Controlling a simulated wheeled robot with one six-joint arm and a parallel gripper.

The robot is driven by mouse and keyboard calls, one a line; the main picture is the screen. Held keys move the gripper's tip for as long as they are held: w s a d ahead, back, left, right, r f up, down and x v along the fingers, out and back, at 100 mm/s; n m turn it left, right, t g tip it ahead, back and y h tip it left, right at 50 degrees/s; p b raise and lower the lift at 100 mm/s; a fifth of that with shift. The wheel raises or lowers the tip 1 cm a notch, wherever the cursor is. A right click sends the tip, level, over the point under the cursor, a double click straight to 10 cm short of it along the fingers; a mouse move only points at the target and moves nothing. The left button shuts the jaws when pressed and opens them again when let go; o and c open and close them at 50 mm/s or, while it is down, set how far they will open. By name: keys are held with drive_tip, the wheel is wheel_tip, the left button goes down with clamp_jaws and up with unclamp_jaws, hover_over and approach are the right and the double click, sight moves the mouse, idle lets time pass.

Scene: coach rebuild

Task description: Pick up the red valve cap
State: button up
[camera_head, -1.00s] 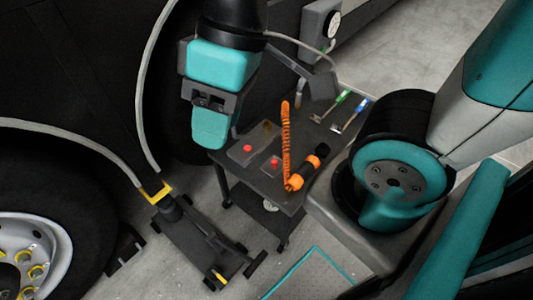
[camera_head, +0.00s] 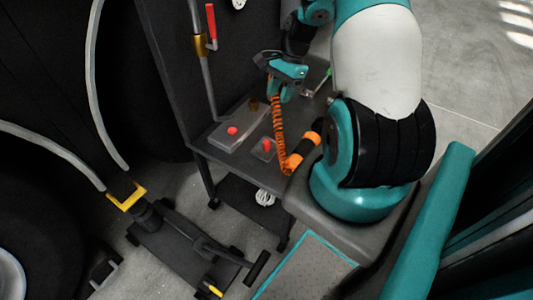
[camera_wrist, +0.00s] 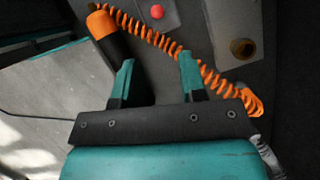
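Two red caps are on the dark cart (camera_head: 205,150). One red cap (camera_head: 232,131) sits on the larger grey plate (camera_head: 222,142). The other red cap (camera_head: 267,146) sits on a smaller plate, closer to the orange coil; a red cap (camera_wrist: 156,11) shows at the top of the wrist view. My gripper (camera_head: 277,98) is above the back of the cart, beyond both caps. In the wrist view my gripper (camera_wrist: 157,62) is open, with nothing held between its fingers. A round brownish-orange fitting (camera_wrist: 239,45) shows on a grey plate there.
An orange coiled hose (camera_head: 278,125) with an orange and black tool (camera_head: 301,154) lies beside the caps and passes under my gripper. A pipe with a red lever (camera_head: 211,27) rises by the larger plate. A floor jack (camera_head: 185,240) stands in front left.

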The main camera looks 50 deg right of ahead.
drive_tip(key=b, duration=0.2)
hover_over(267, 141)
drive_tip(key=d, duration=0.2)
wheel_tip(267, 141, down, 11)
drive_tip(key=shift+f, duration=0.1)
drive_tip(key=b+x, duration=0.1)
drive_tip(key=x, duration=0.5)
drive_tip(key=shift+s+a+f, duration=0.1)
drive_tip(key=shift+s+f, duration=0.05)
clamp_jaws()
